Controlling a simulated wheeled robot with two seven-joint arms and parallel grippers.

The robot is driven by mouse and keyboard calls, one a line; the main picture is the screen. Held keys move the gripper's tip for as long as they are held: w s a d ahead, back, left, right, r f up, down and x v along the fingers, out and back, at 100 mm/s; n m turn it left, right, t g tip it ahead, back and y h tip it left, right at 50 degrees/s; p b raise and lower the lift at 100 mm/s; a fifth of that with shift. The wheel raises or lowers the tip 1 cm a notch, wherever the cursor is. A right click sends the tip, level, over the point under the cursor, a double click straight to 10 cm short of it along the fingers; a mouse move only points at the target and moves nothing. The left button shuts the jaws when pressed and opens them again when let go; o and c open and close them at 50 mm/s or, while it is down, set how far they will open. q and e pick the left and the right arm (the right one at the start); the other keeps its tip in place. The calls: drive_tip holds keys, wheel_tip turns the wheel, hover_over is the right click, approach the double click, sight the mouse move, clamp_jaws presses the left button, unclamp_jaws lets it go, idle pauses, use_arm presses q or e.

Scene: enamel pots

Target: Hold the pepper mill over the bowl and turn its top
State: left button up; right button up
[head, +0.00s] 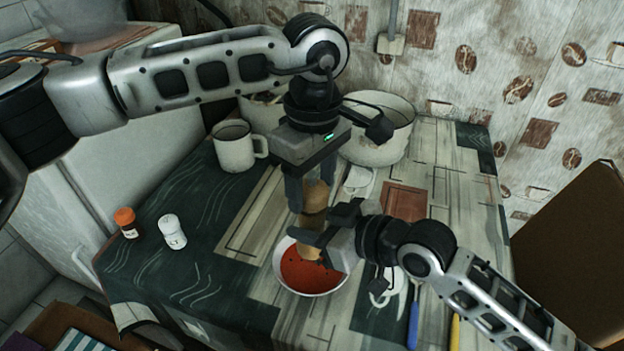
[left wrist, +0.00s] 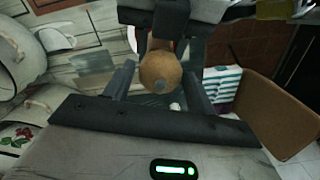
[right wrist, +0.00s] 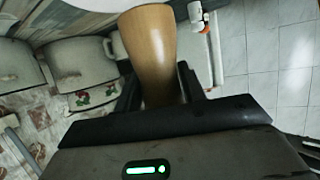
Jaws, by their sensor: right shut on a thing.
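The wooden pepper mill (head: 314,197) stands roughly upright over the white bowl (head: 314,293), which holds red soup with dark specks. My right gripper (head: 325,229) is shut on the mill's body, which also shows between its fingers in the right wrist view (right wrist: 150,60). My left gripper (head: 309,200) points down from above, around the mill's top. In the left wrist view the round top (left wrist: 158,72) sits between the left fingers with a gap on each side, so this gripper is open. The mill's lower end is partly hidden by my right gripper.
A white mug (head: 235,148) and a large enamel pot (head: 375,150) stand at the back. An orange-capped jar (head: 126,222) and a white shaker (head: 172,232) stand at left. Blue-handled (head: 413,325) and yellow-handled (head: 455,331) utensils lie near the front right.

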use_arm(q)
wheel_tip(320, 180, up, 12)
idle(0.6)
drive_tip(key=shift+o, duration=0.3)
drive_tip(key=shift+w, duration=0.1)
idle(0.3)
drive_tip(key=shift+o, duration=1)
drive_tip(key=shift+d, duration=0.1)
drive_tip(key=n+g+y, duration=0.1)
drive_tip(key=n+y, duration=0.3)
drive_tip(key=n, duration=0.7)
approach(313, 182)
drive_tip(key=x, duration=1.1)
drive_tip(key=shift+d, duration=0.25)
